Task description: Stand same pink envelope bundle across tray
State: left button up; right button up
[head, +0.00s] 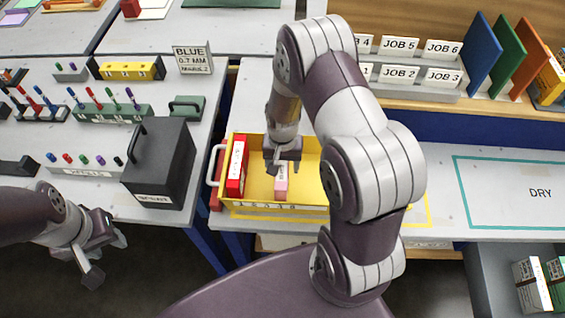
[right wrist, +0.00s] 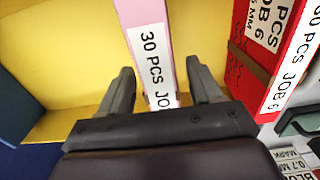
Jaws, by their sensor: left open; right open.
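The pink envelope bundle (head: 281,182) stands in the yellow tray (head: 318,158), a little right of a red bundle (head: 236,168). In the right wrist view the pink bundle (right wrist: 150,45) carries a white label reading "30 PCS JO...", the rest hidden by my gripper. My right gripper (head: 283,168) is over the tray, open, with its fingers (right wrist: 160,85) on either side of the pink bundle; I cannot tell whether they touch it. My left gripper (head: 97,262) is open and empty, low at the left in front of the table.
A black box (head: 160,165) with a handle stands left of the tray. Pen racks (head: 110,112) fill the left table. Job slots (head: 405,75) and coloured boards (head: 482,55) stand at the back right. The DRY area (head: 500,190) is clear.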

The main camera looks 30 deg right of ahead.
notch_tip(320, 180, up, 12)
jog(key=s+a+r+n+t, duration=0.1)
jog(key=s+a+r+n, duration=0.2)
jog(key=s+a+n, duration=0.2)
jog(key=s+n, duration=0.1)
jog(key=s, duration=0.2)
jog(key=shift+s+a+r+n+b, duration=0.15)
jog(key=shift+s+r+n+b, duration=0.15)
jog(key=shift+s+b, duration=0.1)
